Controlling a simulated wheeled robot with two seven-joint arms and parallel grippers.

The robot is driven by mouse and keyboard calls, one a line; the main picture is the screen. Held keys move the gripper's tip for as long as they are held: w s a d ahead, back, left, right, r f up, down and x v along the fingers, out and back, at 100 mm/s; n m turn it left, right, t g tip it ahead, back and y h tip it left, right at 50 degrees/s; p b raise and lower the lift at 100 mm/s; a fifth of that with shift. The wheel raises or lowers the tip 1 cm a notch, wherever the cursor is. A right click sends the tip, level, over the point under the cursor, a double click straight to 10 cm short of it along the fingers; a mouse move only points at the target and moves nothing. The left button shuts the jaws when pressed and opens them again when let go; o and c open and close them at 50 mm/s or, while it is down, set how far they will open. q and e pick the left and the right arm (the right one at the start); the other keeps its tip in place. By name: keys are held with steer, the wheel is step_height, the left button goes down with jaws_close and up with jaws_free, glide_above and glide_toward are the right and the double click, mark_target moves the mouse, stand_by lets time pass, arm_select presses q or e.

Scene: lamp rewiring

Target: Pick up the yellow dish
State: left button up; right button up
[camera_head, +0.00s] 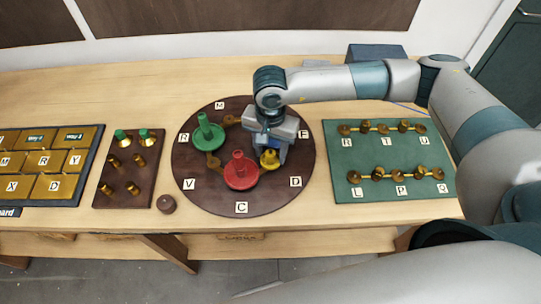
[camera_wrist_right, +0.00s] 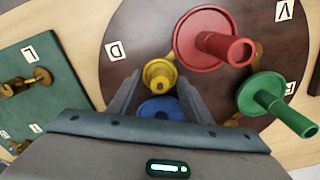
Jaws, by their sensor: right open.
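The yellow dish (camera_head: 269,160) is a small round piece with a raised knob on the round dark board (camera_head: 205,205), right of the red dish. In the wrist view the yellow dish (camera_wrist_right: 158,72) lies between or just beyond the fingertips. My right gripper (camera_head: 274,153) points down over it and partly hides it. In the wrist view the gripper (camera_wrist_right: 159,82) is open, one finger on each side; I cannot tell whether either touches the dish. A blue piece (camera_wrist_right: 162,108) is nearer the palm between the fingers. My left gripper is out of view.
The red dish (camera_head: 241,172) with a tall stem stands close to the yellow one. A green dish (camera_head: 207,133) is at the board's left. A green panel (camera_head: 390,146) with brass pegs lies right, a brown peg board (camera_head: 124,191) left. Front table edge is mostly clear.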

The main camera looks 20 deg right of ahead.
mark_target(270, 150)
steer(key=c, duration=1.1)
jaws_close()
steer(key=shift+r, duration=0.1)
steer(key=shift+r+b, duration=0.7)
steer(key=shift+b, duration=0.1)
step_height(270, 150, up, 2)
steer(key=shift+w+r+b, duration=0.1)
steer(key=shift+b, duration=0.75)
steer(key=s+d+r+b, duration=0.4)
steer(key=s+r, duration=0.3)
steer(key=s, duration=0.4)
steer(key=shift+r+b, duration=0.15)
steer(key=shift+b, duration=0.3)
